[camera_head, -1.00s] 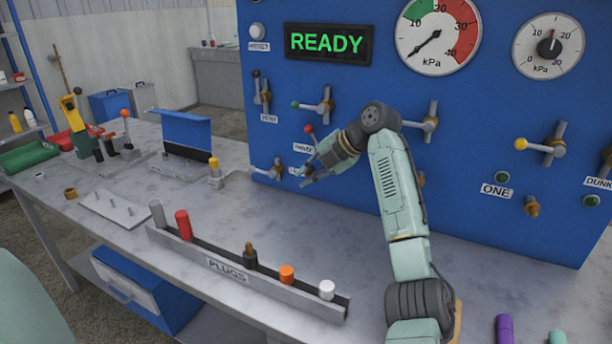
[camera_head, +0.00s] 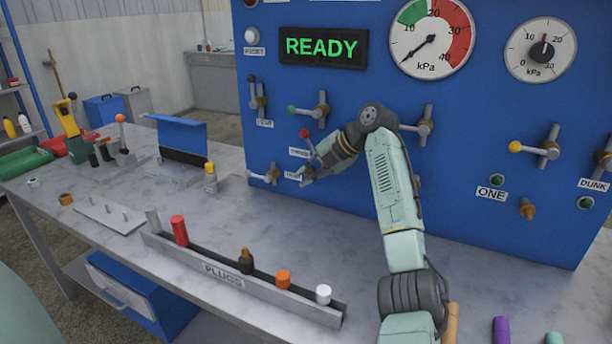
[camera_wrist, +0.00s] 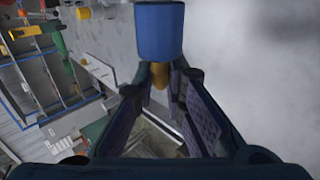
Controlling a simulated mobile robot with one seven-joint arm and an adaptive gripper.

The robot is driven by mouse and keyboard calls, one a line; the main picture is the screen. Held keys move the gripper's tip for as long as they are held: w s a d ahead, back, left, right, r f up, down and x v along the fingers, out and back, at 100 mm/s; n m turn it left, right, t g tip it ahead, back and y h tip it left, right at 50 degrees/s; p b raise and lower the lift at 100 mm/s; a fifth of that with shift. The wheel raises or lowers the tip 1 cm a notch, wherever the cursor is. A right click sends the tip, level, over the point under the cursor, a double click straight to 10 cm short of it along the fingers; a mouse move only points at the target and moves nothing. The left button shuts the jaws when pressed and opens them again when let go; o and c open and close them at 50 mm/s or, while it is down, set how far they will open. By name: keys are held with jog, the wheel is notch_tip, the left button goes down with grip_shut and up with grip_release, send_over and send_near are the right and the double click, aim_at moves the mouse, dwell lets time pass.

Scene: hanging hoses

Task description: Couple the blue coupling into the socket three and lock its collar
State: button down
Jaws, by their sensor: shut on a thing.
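The blue coupling (camera_wrist: 160,32) is a blue cylinder with a brass piece (camera_wrist: 160,75) at its near end, at the top middle of the wrist view. My gripper (camera_wrist: 160,72) is shut on it, with the brass piece between the fingertips. In the head view my gripper (camera_head: 304,177) is close in front of the blue panel, below a label that seems to read THREE (camera_head: 300,153). The coupling cannot be made out against the panel there. The socket by that label is hidden by my gripper, so I cannot tell whether they touch.
The blue panel (camera_head: 465,110) carries several valve levers, gauges and a green READY display (camera_head: 321,46). A plug rack (camera_head: 225,272) with several coloured plugs stands on the bench in front. Purple (camera_head: 502,330) and green cylinders stand at the lower right.

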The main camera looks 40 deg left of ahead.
jog(key=shift+w+r, duration=0.1)
jog(key=c, duration=1.6)
grip_release()
jog(key=shift+o, duration=0.2)
jog(key=v, duration=1.2)
